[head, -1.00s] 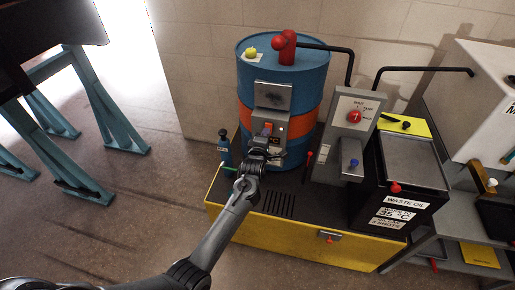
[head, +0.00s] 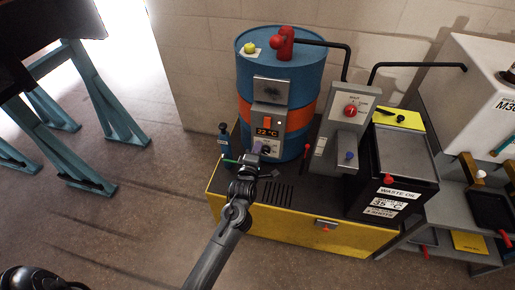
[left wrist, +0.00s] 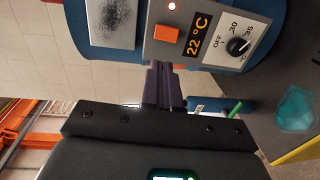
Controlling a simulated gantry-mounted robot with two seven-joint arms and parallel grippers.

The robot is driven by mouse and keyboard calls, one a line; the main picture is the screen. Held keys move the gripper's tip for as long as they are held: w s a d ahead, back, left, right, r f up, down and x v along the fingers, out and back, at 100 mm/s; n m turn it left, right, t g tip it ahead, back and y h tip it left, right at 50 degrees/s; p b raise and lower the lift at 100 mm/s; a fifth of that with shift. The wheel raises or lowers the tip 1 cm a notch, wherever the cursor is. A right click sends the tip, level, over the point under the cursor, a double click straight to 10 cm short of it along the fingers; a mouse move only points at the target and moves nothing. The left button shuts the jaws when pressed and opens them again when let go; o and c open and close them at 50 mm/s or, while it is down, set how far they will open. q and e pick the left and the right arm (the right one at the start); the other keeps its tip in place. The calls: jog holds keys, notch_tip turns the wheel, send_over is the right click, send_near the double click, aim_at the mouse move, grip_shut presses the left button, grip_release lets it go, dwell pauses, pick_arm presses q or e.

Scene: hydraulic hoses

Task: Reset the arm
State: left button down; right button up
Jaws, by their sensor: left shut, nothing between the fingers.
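My left gripper (head: 258,151) is shut and empty in front of the blue drum (head: 295,75), just below the drum's grey control box (head: 268,121). Its purple fingers (left wrist: 163,86) show together in the left wrist view, close to the lower edge of the control box (left wrist: 190,15). The box has an orange switch (left wrist: 166,40), a display (left wrist: 197,34) reading 22 °C and a black dial (left wrist: 238,46); a small lamp above the switch is lit. I cannot tell whether the fingers touch the box. My right gripper is not in view.
The drum stands on a yellow-sided base (head: 290,227). A small blue bottle (head: 224,138) stands left of the gripper. A grey panel with a red knob (head: 351,111) and a black waste oil box (head: 394,193) stand to the right. Floor in front is clear.

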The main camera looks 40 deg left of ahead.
pick_arm(q)
jog(key=shift+s+f, duration=0.1)
jog(key=s+d+f+m+g+h+p, duration=0.1)
jog(key=s+f+m+h, duration=0.15)
jog(key=s, duration=0.35)
jog(key=s+d+f+m+h+p, duration=0.1)
jog(key=s+d+f+m+p, duration=0.1)
jog(key=s+f, duration=0.3)
jog(key=s+d+r+m+g+h, duration=0.2)
jog(key=s+d+m+g, duration=0.35)
jog(key=s+m, duration=0.5)
jog(key=s+d+r+m+g+h, duration=0.25)
jog(key=s+d+m+g, duration=0.35)
jog(key=s+m, duration=0.5)
notch_tip(320, 180, up, 38)
jog(key=d+t+p, duration=0.1)
jog(key=p, duration=3.8)
jog(key=shift+s+d+n, duration=0.2)
jog(key=shift+s+n, duration=0.15)
jog(key=shift+n, duration=0.05)
